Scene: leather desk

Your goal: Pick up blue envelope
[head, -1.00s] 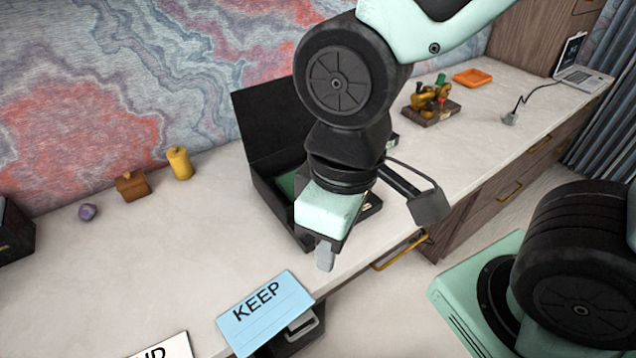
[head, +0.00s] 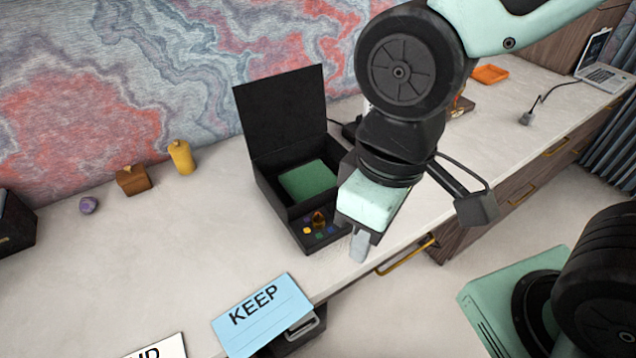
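A flat light blue piece marked KEEP (head: 264,315) lies at the desk's front edge, lower middle of the head view. It has faint lines and looks like a card; I cannot tell whether it is an envelope. No other blue envelope shows clearly. My gripper (head: 358,247) is up and to the right of the KEEP piece, apart from it, in front of the open black box's right side. Its fingers overlap in this view, so their opening is hidden. I see nothing held in it.
An open black box (head: 277,213) holds a green pad (head: 309,181) and small coloured pieces. A white card (head: 160,348) is cut off at the bottom. A yellow bottle (head: 181,158), brown block (head: 132,180) and purple stone (head: 89,205) stand along the wall. The desk's left middle is clear.

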